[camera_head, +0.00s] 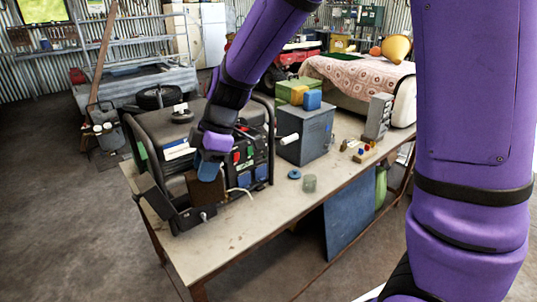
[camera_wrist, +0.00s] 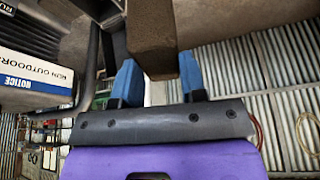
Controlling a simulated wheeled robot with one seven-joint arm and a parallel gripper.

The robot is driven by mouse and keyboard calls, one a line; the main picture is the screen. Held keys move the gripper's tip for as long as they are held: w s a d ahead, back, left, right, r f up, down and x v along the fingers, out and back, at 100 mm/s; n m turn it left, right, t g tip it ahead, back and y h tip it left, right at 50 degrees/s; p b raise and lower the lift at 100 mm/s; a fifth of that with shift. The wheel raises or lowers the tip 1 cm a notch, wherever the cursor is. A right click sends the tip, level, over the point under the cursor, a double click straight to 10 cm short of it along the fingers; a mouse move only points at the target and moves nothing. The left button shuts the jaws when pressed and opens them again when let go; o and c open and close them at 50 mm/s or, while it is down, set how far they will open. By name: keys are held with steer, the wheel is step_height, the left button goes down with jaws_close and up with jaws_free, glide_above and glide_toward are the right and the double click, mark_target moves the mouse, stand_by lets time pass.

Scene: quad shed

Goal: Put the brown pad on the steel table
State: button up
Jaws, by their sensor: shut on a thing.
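The brown pad (camera_wrist: 152,35) is a dark brown block between the two blue fingers of my gripper (camera_wrist: 158,66) in the wrist view. My gripper is shut on it. In the head view my gripper (camera_head: 209,170) points down at the left end of the long table, in front of the black-framed generator. The brown pad (camera_head: 203,190) shows below the fingers, beside a black open case (camera_head: 178,212); I cannot tell whether it touches the case or table. The long table (camera_head: 232,234) has a pale, worn top; I cannot tell whether it is steel.
The generator (camera_head: 258,150) stands close behind my gripper. A grey metal box (camera_head: 306,135) with coloured containers on top stands farther right. A blue ring (camera_head: 294,174) and a small glass (camera_head: 309,183) stand on the table. The table's front strip is mostly clear. A grey metal frame (camera_head: 140,88) stands behind.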

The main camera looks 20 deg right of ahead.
steer(key=w+d+f+m+t+h, duration=0.2)
steer(key=w+d+f+m, duration=0.6)
steer(key=d+f+m, duration=0.1)
steer(key=w+d+f+m+t+h, duration=0.2)
steer(key=w+d+f+m, duration=0.6)
steer(key=d, duration=0.4)
steer(key=shift+w+d+f+m+t, duration=0.2)
steer(key=shift+w+f+m+t, duration=0.1)
steer(key=shift+f+m, duration=0.5)
